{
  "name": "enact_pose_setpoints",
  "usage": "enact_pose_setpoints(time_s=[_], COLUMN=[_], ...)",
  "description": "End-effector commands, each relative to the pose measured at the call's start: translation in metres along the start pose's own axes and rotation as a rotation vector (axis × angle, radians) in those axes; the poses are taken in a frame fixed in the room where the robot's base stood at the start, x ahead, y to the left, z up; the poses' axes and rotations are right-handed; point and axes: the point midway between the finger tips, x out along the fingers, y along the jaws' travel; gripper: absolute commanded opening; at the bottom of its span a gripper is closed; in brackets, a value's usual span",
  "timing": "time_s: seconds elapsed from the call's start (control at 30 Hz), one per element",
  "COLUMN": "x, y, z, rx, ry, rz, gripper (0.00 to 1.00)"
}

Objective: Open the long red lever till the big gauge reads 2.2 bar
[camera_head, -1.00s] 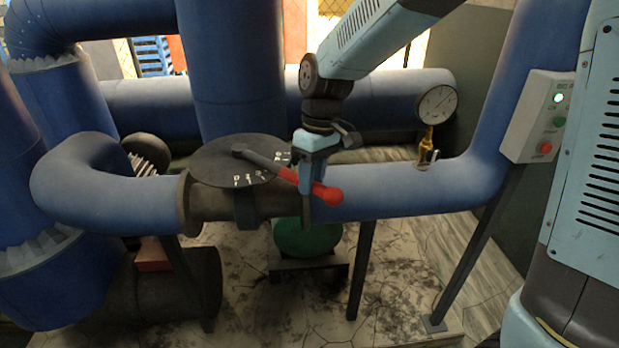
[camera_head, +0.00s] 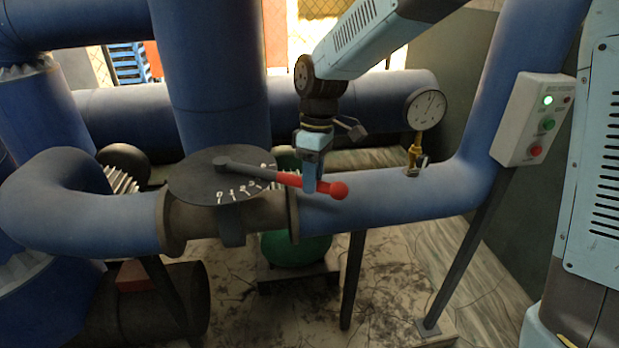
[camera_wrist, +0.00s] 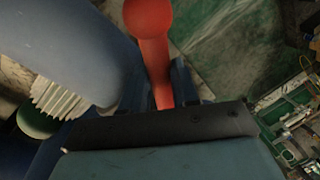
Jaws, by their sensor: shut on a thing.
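The long red lever (camera_head: 295,179) has a grey arm and a red handle with a ball end. It lies over a dark round plate (camera_head: 195,180) with white marks on the blue pipe, and points right. My gripper (camera_head: 311,184) reaches down onto the red handle just short of the ball and is shut on it. In the wrist view the red handle (camera_wrist: 155,60) runs up from between the jaws. The big gauge (camera_head: 426,109) stands on a brass fitting at the pipe's right; its needle is too small to read.
A white control box (camera_head: 533,118) with a lit green lamp and green and red buttons is on the right. A thick blue vertical pipe (camera_head: 212,80) rises behind the plate. A green rounded vessel (camera_head: 290,248) sits below the pipe.

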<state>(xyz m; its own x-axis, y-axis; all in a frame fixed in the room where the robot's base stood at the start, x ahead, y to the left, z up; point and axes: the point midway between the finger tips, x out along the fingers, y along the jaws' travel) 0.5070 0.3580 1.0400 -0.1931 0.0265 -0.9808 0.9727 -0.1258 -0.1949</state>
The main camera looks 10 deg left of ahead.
Motion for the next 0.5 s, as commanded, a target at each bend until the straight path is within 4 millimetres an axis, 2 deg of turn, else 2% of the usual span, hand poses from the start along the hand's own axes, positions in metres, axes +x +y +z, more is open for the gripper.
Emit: enact_pose_setpoints(time_s=[0.07,0.1,0.37,0.5], x=[-0.0005,-0.0004,0.0002,0.0004], y=[-0.0011,-0.0013,-0.0019,-0.0020], z=[-0.0012,-0.0012,-0.0010,-0.0008], rx=[-0.002,-0.002,-0.003,-0.003], ry=[0.002,0.002,-0.001,-0.001], rz=[0.000,0.000,-0.001,-0.001], gripper=[0.00,0.30,0.55,0.55])
